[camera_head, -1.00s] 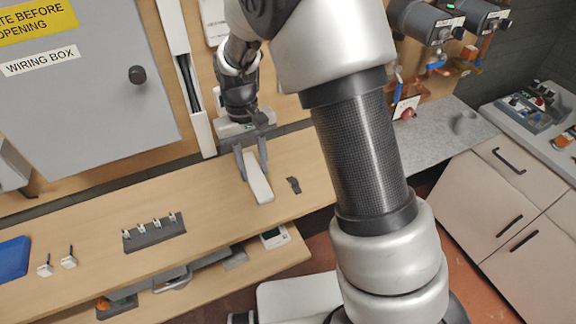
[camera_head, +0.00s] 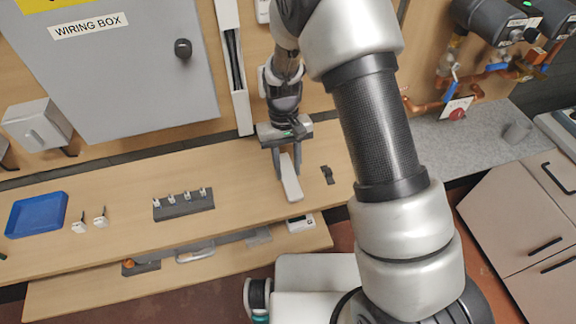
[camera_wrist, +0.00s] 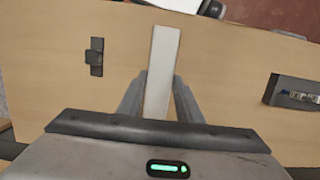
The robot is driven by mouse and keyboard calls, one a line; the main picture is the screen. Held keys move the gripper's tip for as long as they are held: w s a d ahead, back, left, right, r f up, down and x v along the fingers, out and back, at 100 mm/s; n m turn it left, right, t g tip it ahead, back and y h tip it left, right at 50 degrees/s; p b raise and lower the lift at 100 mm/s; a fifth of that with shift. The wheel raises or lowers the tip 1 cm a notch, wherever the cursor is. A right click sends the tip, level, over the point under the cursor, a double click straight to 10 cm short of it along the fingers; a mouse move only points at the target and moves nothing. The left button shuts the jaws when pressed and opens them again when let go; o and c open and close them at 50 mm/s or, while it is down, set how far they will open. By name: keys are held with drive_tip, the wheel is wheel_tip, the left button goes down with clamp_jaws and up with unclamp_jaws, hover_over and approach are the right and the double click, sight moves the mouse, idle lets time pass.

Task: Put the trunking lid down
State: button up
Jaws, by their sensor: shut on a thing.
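The trunking lid (camera_head: 291,184) is a plain white, narrow strip. My gripper (camera_head: 287,172) is shut on it, one grey finger on each long side. The lid points away from my gripper over the wooden bench top (camera_head: 120,177). In the wrist view the lid (camera_wrist: 163,55) sticks out past the fingertips (camera_wrist: 160,90) towards the bench's edge. I cannot tell whether it touches the bench. The white wall trunking (camera_head: 241,110) stands upright behind, with a dark open slot.
A small black part (camera_head: 327,175) lies just right of the lid. A dark block with several white-topped pieces (camera_head: 183,206), two small white pieces (camera_head: 79,226) and a blue tray (camera_head: 36,214) are to the left. Bare bench lies between the block and my gripper.

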drive_tip(key=shift+f, duration=0.1)
drive_tip(key=shift+f, duration=0.2)
drive_tip(key=o, duration=1.1)
drive_tip(key=shift+r, duration=0.1)
drive_tip(key=shift+c, duration=0.2)
